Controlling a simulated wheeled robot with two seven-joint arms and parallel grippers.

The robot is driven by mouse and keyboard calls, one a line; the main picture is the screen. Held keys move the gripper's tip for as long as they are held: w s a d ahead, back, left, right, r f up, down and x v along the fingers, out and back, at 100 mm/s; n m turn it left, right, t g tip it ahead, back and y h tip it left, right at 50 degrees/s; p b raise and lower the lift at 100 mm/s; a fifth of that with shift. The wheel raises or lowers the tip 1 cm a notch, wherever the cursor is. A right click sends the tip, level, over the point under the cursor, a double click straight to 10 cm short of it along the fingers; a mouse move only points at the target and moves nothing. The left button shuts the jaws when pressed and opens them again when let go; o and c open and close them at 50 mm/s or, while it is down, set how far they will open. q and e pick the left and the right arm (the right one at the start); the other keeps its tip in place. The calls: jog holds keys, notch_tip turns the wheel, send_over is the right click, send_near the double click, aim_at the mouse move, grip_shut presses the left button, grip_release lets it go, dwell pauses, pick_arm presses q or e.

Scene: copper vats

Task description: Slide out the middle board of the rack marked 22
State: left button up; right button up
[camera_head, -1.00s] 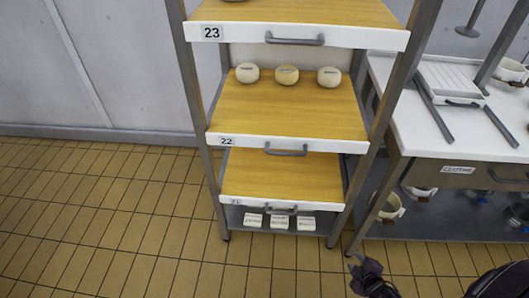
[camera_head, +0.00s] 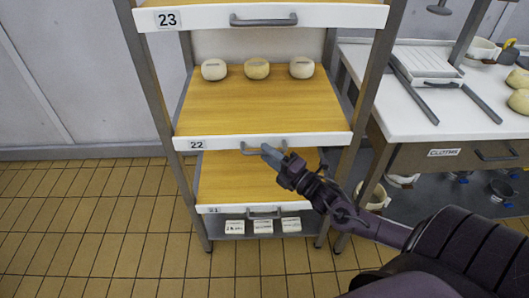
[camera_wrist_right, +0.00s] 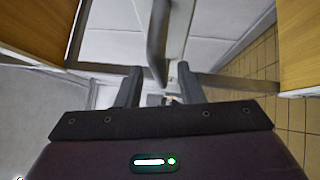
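The middle board (camera_head: 262,100) of the rack is a wooden shelf with a white front edge and a label "22" (camera_head: 197,145). Three round pale cheeses (camera_head: 256,68) stand in a row at its back. Its grey bar handle (camera_head: 250,148) is at the middle of the front edge. My right gripper (camera_head: 273,155) is at the right part of this handle. In the right wrist view the gripper (camera_wrist_right: 158,75) has its fingers apart, with the grey handle (camera_wrist_right: 157,40) lined up between them; contact cannot be told. My left gripper is not in view.
Board 23 (camera_head: 200,17) is above and board 21 (camera_head: 235,180) below, each with a handle. Small white blocks (camera_head: 263,226) lie at the rack's bottom. A white-topped table (camera_head: 400,110) with a drawer stands close on the right. The tiled floor (camera_head: 90,215) on the left is clear.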

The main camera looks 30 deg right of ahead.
jog(key=shift+x, duration=0.9)
jog(key=shift+c, duration=0.2)
grip_shut()
